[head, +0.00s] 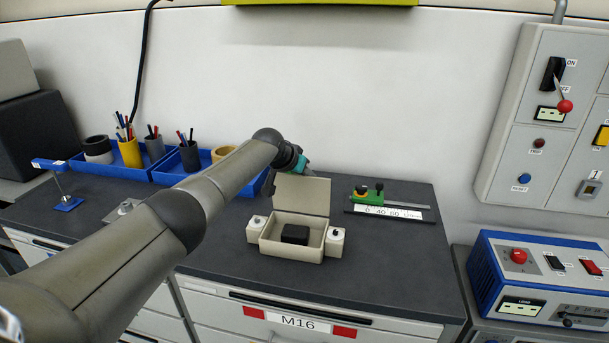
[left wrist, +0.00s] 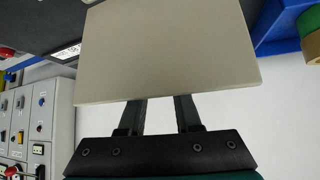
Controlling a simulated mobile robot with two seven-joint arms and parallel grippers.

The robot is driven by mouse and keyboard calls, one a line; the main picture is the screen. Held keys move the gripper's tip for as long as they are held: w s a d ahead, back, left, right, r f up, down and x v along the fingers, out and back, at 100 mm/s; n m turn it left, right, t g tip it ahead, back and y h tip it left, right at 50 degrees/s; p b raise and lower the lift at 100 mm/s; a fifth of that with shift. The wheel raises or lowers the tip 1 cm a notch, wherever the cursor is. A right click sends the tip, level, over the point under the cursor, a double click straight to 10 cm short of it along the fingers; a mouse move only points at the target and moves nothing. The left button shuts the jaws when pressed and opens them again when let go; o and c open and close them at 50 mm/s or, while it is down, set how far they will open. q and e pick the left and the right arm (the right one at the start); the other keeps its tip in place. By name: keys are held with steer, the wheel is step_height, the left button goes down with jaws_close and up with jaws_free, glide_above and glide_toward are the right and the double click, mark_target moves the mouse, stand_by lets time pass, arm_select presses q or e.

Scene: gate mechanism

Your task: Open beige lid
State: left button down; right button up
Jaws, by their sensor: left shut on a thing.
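The beige lid (head: 303,194) stands raised, close to upright, at the back edge of the beige box (head: 290,250). The box is open at the top, and a black block (head: 295,233) lies inside it. My left gripper (head: 302,166) is behind the top of the lid, shut on it; its fingertips are mostly hidden there. In the left wrist view the lid (left wrist: 165,50) is a broad flat panel covering the ends of the two dark fingers (left wrist: 158,108). My right gripper is in neither view.
White-topped blocks (head: 336,238) flank the box. A green device with a scale (head: 385,208) lies to its right. Blue trays (head: 185,172) with pen cups and tape rolls stand at the back left. The dark worktop (head: 400,270) is clear at front right.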

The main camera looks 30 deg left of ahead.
arm_select(q)
steer(key=shift+a+f, duration=0.15)
steer(key=c, duration=0.6)
jaws_free()
steer(key=shift+w+f, duration=0.1)
steer(key=shift+p+v, duration=0.4)
steer(key=shift+v, duration=7.3)
